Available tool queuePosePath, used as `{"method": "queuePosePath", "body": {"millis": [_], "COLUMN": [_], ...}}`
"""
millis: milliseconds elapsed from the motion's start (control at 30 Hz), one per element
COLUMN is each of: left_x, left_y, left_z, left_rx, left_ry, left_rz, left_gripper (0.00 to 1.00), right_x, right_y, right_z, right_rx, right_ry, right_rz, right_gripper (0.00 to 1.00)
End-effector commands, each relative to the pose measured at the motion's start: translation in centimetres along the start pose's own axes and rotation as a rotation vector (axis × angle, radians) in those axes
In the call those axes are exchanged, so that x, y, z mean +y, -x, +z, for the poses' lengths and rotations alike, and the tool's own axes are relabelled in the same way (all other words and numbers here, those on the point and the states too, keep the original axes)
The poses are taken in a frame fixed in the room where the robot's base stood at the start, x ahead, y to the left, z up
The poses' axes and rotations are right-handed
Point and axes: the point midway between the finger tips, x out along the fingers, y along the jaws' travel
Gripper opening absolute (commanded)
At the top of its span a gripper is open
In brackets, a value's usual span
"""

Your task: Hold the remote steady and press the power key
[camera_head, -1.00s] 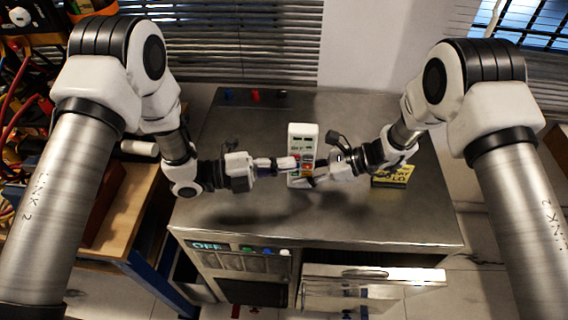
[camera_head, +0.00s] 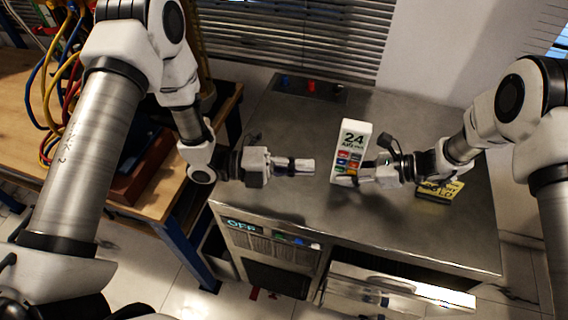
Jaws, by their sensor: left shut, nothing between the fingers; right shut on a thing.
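The remote (camera_head: 353,138) is a white upright block on the metal bench top, with "24" on its display and rows of coloured keys below. My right gripper (camera_head: 347,179) is shut on the lower part of the remote from the right and covers some of its lower front. My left gripper (camera_head: 311,167) is shut and empty, pointing right, a short gap to the left of the remote. I cannot tell which key is the power key.
The metal bench (camera_head: 270,127) has free room at its left and back. A panel with coloured knobs (camera_head: 311,87) is at the back. An "OFF" display (camera_head: 241,224) and an open drawer (camera_head: 400,290) are at the front.

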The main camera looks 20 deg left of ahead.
Motion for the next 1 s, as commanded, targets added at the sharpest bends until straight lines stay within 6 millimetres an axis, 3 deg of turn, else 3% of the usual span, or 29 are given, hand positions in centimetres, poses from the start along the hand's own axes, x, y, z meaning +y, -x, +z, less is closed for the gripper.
{"method": "queuePosePath", "body": {"millis": [100, 233, 800, 833, 867, 900, 1000], "left_x": [-0.1, 0.0, 0.0, 0.0, 0.0, 0.0, 0.0], "left_y": [2.5, 4.0, 4.4, 4.4, 4.4, 4.4, 4.4], "left_z": [0.1, 0.1, 0.0, 0.0, 0.0, 0.0, 0.0], "left_rx": [-0.005, -0.002, 0.001, 0.001, 0.001, 0.001, 0.001], "left_ry": [0.0, 0.0, 0.0, 0.0, 0.0, 0.0, 0.0], "left_rz": [-0.002, 0.0, 0.001, 0.001, 0.001, 0.001, 0.001], "left_gripper": [0.0, 0.0, 0.0, 0.0, 0.0, 0.0, 0.0], "right_x": [0.0, 0.0, 0.0, 0.0, 0.0, 0.0, 0.0], "right_y": [0.0, 0.0, 0.0, 0.0, 0.0, 0.0, 0.0], "right_z": [0.0, 0.0, 0.0, 0.0, 0.0, 0.0, 0.0], "right_rx": [0.0, 0.0, -0.001, -0.001, -0.001, -0.001, 0.0], "right_ry": [0.0, 0.0, 0.0, 0.0, 0.0, 0.0, 0.0], "right_rz": [0.0, -0.001, -0.001, -0.001, -0.001, -0.001, -0.001], "right_gripper": [0.11, 0.11, 0.11, 0.41, 0.52, 0.6, 0.6]}}
